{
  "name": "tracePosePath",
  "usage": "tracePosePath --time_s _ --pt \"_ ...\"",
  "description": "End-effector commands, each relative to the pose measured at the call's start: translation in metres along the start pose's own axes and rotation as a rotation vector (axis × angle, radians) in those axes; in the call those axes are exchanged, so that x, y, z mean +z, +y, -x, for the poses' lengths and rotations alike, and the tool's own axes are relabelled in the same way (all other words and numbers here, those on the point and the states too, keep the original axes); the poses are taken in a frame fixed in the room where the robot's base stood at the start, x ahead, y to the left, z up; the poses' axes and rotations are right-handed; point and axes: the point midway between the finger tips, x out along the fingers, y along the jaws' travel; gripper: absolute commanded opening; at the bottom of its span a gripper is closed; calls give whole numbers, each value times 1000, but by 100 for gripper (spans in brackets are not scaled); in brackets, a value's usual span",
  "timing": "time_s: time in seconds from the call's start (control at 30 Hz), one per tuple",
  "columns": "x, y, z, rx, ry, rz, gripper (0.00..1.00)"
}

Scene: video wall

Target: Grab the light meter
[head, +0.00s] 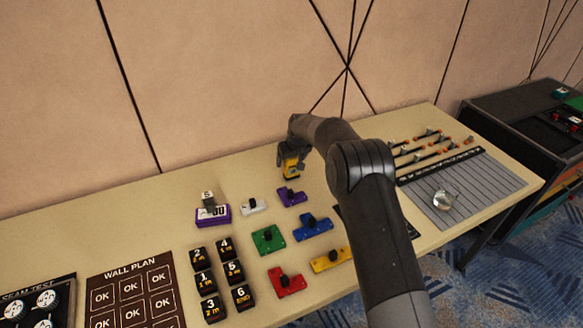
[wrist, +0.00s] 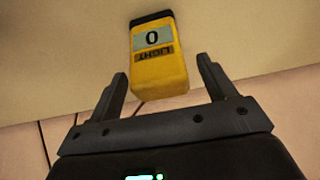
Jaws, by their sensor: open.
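The light meter (wrist: 158,62) is a yellow block with a black top end and a grey display reading 0 in the wrist view. It also shows in the head view (head: 291,166), standing on the table towards the wall. My gripper (wrist: 162,80) is open in the wrist view, with one finger on each side of the meter's near end. I see a gap beside each finger. In the head view my gripper (head: 288,152) is at the meter, and my arm hides part of that area.
On the table (head: 130,225) a purple piece (head: 292,196), a white piece (head: 253,206) and a purple box (head: 213,215) lie near the meter. Green (head: 268,240), blue (head: 313,227), red and yellow pieces lie nearer. A grey slotted tray (head: 470,185) with a glass ball is at right.

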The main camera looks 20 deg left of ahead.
Motion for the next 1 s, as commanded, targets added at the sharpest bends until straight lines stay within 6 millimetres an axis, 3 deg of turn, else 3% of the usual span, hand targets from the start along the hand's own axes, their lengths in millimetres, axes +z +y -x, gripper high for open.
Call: tracePosePath --time_s 0.27,0.9,1.0 --pt "-1 0 -2 1 1 1 76" --pt "0 0 -2 1 1 1 24" --pt "-1 0 -1 1 1 1 24"
